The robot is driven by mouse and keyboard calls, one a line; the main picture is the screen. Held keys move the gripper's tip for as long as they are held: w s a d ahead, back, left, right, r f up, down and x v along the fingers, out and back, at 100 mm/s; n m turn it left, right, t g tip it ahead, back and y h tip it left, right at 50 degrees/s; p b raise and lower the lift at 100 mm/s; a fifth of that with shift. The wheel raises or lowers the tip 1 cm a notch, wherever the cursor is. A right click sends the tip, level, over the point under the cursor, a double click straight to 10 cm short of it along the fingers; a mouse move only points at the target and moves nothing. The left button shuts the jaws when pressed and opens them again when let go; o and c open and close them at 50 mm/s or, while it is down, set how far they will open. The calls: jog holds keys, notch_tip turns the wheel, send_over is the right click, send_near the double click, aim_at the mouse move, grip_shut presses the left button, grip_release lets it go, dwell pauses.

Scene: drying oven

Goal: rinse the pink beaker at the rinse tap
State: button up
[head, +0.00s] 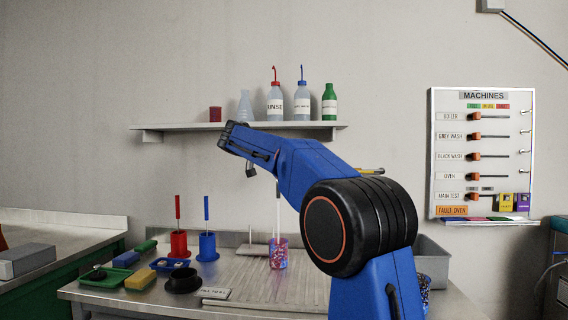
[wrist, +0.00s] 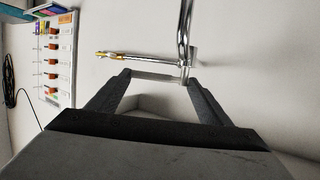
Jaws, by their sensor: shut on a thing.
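In the wrist view my gripper (wrist: 157,78) has its two dark fingers apart, shut on a pale grey thing. Only a thin edge of it shows between the fingertips, and I cannot tell what it is. The metal rinse tap (wrist: 184,40) stands just beyond the fingertips, its pipe close to the right one. Its lever with a yellow-orange end (wrist: 108,56) points left. In the head view my blue arm hides the gripper and most of the tap; a yellow lever end (head: 370,170) shows behind it.
A speckled pink-and-blue pot (head: 278,258) with a pale upright streak stands on the drainboard (head: 240,285). Red (head: 179,244) and blue (head: 207,247) pots with rods stand left of it. A shelf (head: 235,126) with bottles is above; a grey bin (head: 432,258) is right.

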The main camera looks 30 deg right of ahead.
jog(key=shift+d+n+t+y, duration=0.4)
jog(key=shift+n+t+y, duration=0.3)
jog(key=shift+n+t, duration=0.35)
jog(key=shift+d, duration=0.1)
dwell(1.1)
jog(key=shift+w+d+n+t+y, duration=0.1)
jog(key=shift+d+n+t+y, duration=0.2)
jog(key=shift+n+t+y, duration=0.5)
jog(key=shift+d+n+t+y, duration=0.3)
jog(key=shift+n+t+y, duration=0.45)
jog(key=shift+n, duration=0.1)
jog(key=o, duration=1.1)
